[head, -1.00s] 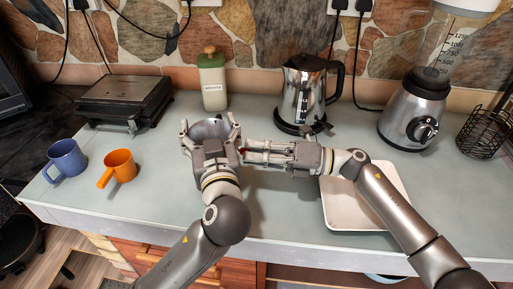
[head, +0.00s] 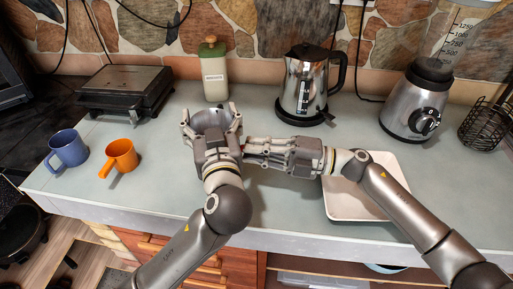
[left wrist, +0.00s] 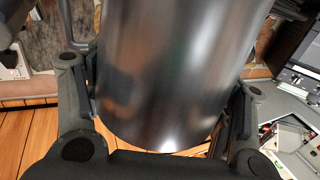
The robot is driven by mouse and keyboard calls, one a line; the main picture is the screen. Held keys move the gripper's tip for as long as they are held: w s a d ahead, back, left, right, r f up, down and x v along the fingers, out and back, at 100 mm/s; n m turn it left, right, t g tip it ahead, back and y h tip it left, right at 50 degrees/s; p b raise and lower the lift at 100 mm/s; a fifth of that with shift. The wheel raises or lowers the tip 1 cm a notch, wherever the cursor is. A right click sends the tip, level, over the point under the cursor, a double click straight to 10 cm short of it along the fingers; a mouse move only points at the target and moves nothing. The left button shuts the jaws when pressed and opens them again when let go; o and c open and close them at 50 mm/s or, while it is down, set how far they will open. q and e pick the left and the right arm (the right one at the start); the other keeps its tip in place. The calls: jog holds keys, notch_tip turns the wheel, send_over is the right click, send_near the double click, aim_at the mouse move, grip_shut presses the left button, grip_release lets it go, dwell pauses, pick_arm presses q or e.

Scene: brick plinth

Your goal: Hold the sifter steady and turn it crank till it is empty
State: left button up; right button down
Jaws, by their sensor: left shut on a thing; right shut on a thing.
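The sifter (head: 210,118) is a shiny metal cylinder above the counter, left of centre in the head view. My left gripper (head: 211,124) is shut around its side, one finger on each side. In the left wrist view the sifter's curved wall (left wrist: 175,75) fills the space between the fingers. My right gripper (head: 250,150) comes in from the right beside the sifter, shut on a small part there, which I take to be the crank. The sifter's contents cannot be made out.
A white tray (head: 345,212) lies under my right forearm. A blue mug (head: 67,150) and an orange mug (head: 121,154) stand at left. Behind are a grill (head: 124,90), a canister (head: 213,78), a kettle (head: 303,85), a blender (head: 412,108) and a wire basket (head: 484,126).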

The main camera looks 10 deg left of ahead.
dwell(0.4)
jog(key=c, duration=1.4)
grip_release()
jog(key=d, duration=1.2)
jog(key=shift+w+f, duration=0.35)
jog(key=shift+w, duration=0.05)
